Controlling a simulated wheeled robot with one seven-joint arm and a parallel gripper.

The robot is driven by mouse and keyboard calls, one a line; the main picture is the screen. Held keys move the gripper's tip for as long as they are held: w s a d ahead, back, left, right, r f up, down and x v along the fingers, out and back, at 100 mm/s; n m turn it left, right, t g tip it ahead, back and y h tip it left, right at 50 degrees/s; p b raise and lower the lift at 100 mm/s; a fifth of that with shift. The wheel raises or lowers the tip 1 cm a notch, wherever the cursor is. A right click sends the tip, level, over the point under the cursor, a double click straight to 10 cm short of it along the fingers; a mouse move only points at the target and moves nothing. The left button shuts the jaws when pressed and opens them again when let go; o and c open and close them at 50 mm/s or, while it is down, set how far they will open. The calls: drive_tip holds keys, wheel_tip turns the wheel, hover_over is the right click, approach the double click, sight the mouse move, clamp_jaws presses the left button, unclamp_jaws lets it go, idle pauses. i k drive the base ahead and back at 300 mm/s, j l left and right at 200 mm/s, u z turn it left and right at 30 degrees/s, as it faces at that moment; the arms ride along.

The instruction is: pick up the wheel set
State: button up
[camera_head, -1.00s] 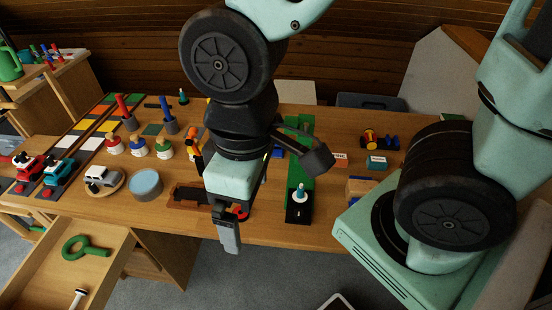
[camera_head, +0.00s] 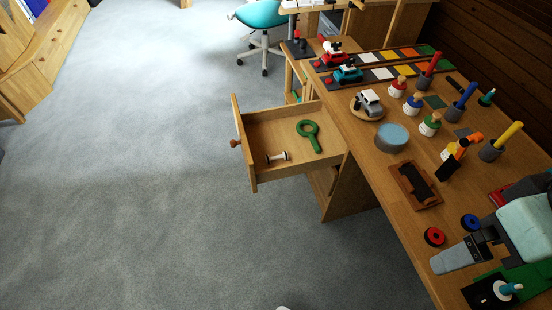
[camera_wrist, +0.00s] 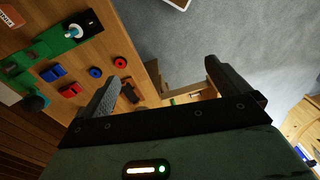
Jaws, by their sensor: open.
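The wheel set (camera_head: 277,157), a small pale axle with a dark-and-white wheel at each end, lies in the open wooden drawer (camera_head: 246,163), near its front. In the wrist view the drawer is partly seen beyond the fingers, too small to make out the wheel set surely. My gripper (camera_wrist: 163,72) is open and empty in the wrist view. In the head view one grey finger shows over the bench at lower right, well away from the drawer; the other finger cannot be made out clearly.
A green magnifier-shaped toy (camera_head: 309,134) lies beside the wheel set in the drawer. The bench (camera_head: 375,190) holds a brown tray (camera_head: 416,186), a red ring (camera_head: 434,237), a blue-topped tin (camera_head: 392,137) and several toys. Grey carpet (camera_head: 150,190) left of the drawer is clear.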

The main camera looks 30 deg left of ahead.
sight(268, 160)
drive_tip(key=z, duration=1.7)
drive_tip(key=u, duration=2.9)
drive_tip(key=i+j+z, duration=0.15)
drive_tip(key=i+j, duration=0.15)
drive_tip(key=i, duration=0.2)
drive_tip(key=i+j+z, duration=0.15)
drive_tip(key=i+j, duration=0.2)
drive_tip(key=i, duration=0.15)
